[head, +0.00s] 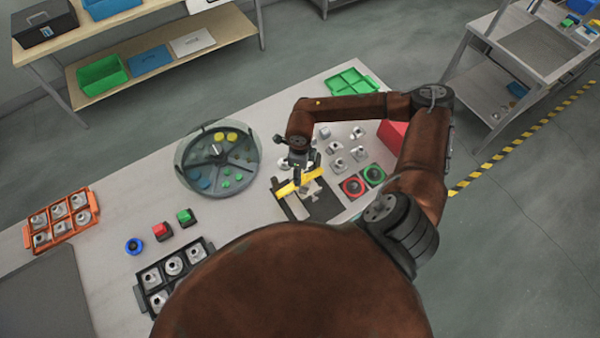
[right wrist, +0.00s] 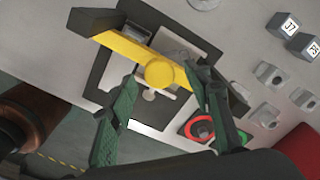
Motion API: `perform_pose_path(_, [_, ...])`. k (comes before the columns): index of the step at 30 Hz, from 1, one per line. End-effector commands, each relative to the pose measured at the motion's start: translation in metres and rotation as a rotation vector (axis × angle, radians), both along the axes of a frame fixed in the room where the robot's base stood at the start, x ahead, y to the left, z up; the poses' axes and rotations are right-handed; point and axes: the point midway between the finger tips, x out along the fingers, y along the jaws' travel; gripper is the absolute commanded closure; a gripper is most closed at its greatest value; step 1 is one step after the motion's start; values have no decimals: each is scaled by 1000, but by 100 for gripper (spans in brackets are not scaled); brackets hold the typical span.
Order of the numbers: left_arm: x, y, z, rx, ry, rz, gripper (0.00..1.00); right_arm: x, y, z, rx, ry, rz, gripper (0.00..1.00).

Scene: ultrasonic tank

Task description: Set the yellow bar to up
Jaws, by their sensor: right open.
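The yellow bar (head: 287,188) lies slanted over a black-framed fixture (head: 321,209) on the table. In the right wrist view the yellow bar (right wrist: 118,46) has a round yellow boss (right wrist: 160,73) near its middle and a dark end at the upper left. My right gripper (head: 301,164) is over the bar. In the right wrist view my right gripper (right wrist: 161,76) is open, its green fingers on either side of the boss. I cannot tell whether the fingers touch the bar. My left gripper is not in view.
Left of the fixture is a round grey dish (head: 190,178) with coloured discs. Red and green round pieces (head: 354,186) and several metal parts (head: 337,165) sit close on the right. A red block (head: 393,134) stands behind my arm. Front-left table holds a black tray (head: 141,297).

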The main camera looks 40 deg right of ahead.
Motion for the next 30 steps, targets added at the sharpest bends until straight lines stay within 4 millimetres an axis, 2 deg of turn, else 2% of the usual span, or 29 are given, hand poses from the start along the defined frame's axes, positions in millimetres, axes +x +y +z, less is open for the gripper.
perform_pose_path(6, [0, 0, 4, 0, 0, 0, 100, -1, 0, -13, 1, 0, -1, 55])
perform_pose_path(13, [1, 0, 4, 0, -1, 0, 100, -1, -1, -14, 1, 0, -2, 55])
perform_pose_path(30, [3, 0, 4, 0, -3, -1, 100, -1, -1, -13, 2, -1, -2, 94])
